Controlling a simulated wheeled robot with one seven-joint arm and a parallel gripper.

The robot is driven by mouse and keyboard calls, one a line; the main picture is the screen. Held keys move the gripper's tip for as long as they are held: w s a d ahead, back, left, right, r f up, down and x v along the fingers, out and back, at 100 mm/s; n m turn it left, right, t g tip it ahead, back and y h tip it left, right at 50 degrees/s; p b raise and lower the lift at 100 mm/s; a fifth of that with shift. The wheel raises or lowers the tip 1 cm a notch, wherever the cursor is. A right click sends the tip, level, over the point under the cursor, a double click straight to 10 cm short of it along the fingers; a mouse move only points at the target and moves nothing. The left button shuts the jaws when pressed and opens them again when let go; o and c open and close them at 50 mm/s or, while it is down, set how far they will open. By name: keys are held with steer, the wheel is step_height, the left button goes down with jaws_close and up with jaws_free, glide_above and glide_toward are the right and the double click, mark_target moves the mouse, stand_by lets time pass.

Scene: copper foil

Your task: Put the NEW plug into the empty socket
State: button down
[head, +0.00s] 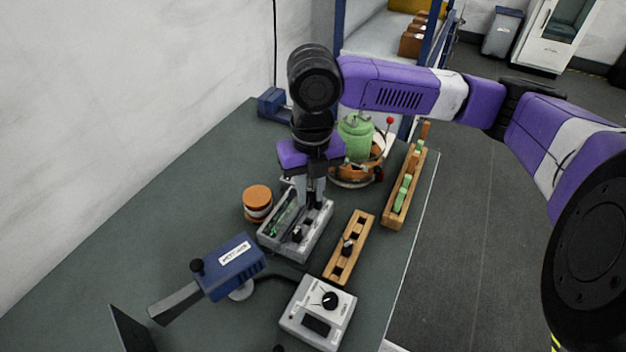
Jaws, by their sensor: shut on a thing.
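My gripper (314,198) points down over the far right part of an open grey box (311,240). It is shut on a small dark thing, probably a plug; the fingers hide most of it, and I cannot read any mark. I cannot tell whether it touches the box. The box holds a green circuit board at its left and a small black piece (297,235) standing near its front. The empty socket cannot be made out; the fingers cover part of the box. A wooden block (340,267) to the right has dark slots and one black plug (347,247) in it.
A copper-coloured spool (257,197) stands left of the box. A blue labelled device (232,266) and a grey meter with a knob (318,313) stand in front. A green cylinder (356,138) on a round orange base and a wooden rack (390,212) with green pieces stand behind right.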

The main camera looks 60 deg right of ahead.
mark_target(308, 208)
steer(key=shift+w+a+n, duration=0.1)
steer(key=shift+w+n, duration=0.1)
steer(key=shift+n, duration=0.8)
steer(key=shift+f+b, duration=1.2)
steer(key=shift+f, duration=0.3)
steer(key=shift+f+b, duration=0.8)
steer(key=shift+f, duration=0.2)
steer(key=shift+f+b, duration=0.3)
steer(key=shift+f, duration=0.05)
steer(key=shift+f+b, duration=0.4)
steer(key=shift+f, duration=0.1)
steer(key=c, duration=1)
jaws_free()
steer(key=shift+c, duration=0.2)
steer(key=shift+a, duration=0.1)
